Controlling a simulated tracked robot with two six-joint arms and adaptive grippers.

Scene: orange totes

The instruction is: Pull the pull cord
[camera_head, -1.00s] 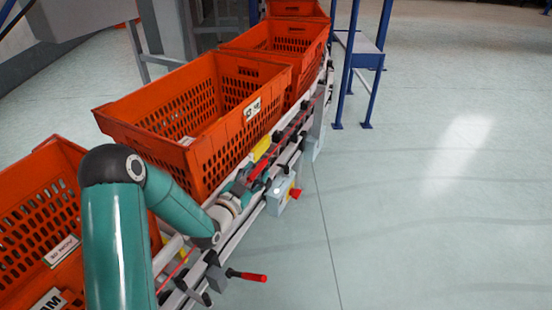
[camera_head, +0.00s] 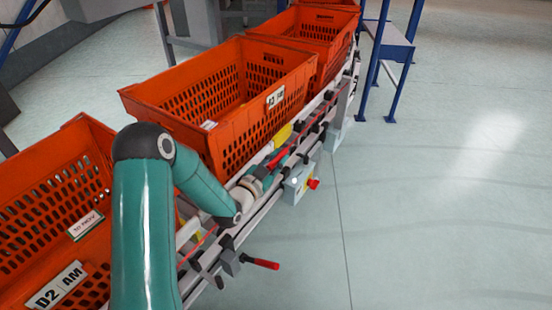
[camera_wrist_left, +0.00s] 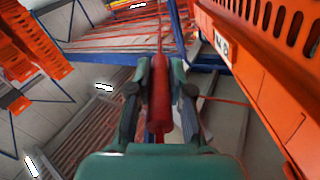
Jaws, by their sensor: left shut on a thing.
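The red handle of the pull cord (camera_wrist_left: 160,92) is upright in the middle of the left wrist view, with the thin red cord running on above and below it. My left gripper (camera_wrist_left: 160,98) is shut on this handle, one finger on each side. In the head view my left gripper (camera_head: 272,164) is beside the conveyor's side rail, partly hidden by its own wrist. A red piece of the handle (camera_head: 278,157) shows there. My right gripper is in neither view.
Several orange totes stand in a row on the conveyor, the middle one (camera_head: 225,135) close beside my arm. A grey box with a red button (camera_head: 298,184) and a red-handled lever (camera_head: 262,264) stick out from the rail. The floor at right is clear.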

